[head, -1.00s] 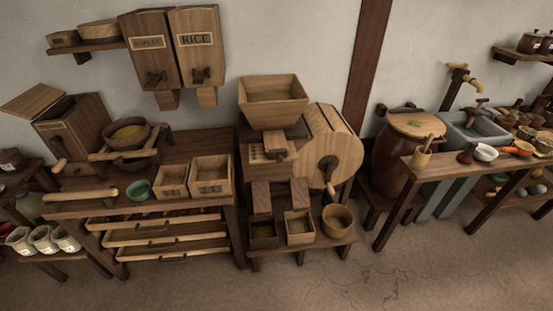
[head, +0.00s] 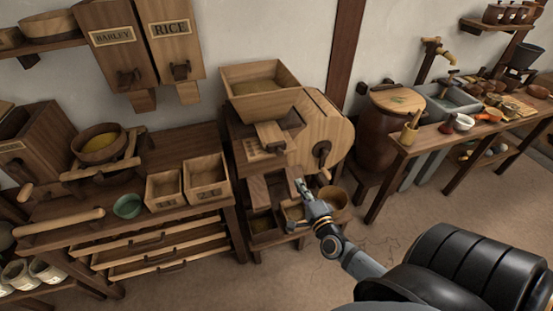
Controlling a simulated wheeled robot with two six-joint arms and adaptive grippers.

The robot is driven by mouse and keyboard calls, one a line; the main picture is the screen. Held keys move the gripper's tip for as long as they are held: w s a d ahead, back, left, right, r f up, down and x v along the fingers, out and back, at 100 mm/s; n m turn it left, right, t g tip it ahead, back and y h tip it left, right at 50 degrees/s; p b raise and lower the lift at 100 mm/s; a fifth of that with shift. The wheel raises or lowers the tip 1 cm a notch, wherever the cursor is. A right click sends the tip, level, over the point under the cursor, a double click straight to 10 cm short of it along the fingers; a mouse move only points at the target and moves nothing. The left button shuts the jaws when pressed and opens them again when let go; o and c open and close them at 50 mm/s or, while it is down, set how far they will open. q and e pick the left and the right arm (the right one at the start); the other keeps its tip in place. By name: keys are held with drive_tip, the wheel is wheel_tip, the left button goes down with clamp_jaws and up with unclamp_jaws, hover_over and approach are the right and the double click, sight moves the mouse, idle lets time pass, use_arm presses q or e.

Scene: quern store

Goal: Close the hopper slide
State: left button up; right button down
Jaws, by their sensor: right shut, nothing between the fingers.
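The hopper (head: 238,107) is a wide wooden bin with grain in it, on top of the wooden machine with a round drum. A pale wooden board (head: 268,132), which looks like the hopper slide, sticks out at the front just below the hopper. How far it is pulled out I cannot tell for sure. My right gripper (head: 300,186) is shut and empty. In the picture it is below and right of the board, in front of the machine's lower chutes, apart from the board. Its arm comes in from the lower right. My left gripper is out of view.
The round drum (head: 327,128) with a dark crank is right of the hopper. Small boxes and a round tub (head: 335,198) stand below, partly behind my right gripper. Barley (head: 112,37) and rice (head: 170,28) bins hang on the wall. A bench (head: 95,220) with drawers stands left.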

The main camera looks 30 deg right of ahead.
sight(281, 154)
drive_tip(key=w, duration=0.4)
drive_tip(key=w+d, duration=0.1)
drive_tip(key=w, duration=0.4)
drive_tip(key=w+d, duration=0.1)
drive_tip(key=w, duration=0.3)
drive_tip(key=shift+w+d+f+b, duration=0.1)
drive_tip(key=shift+w+d+b, duration=0.1)
drive_tip(key=shift+b, duration=0.1)
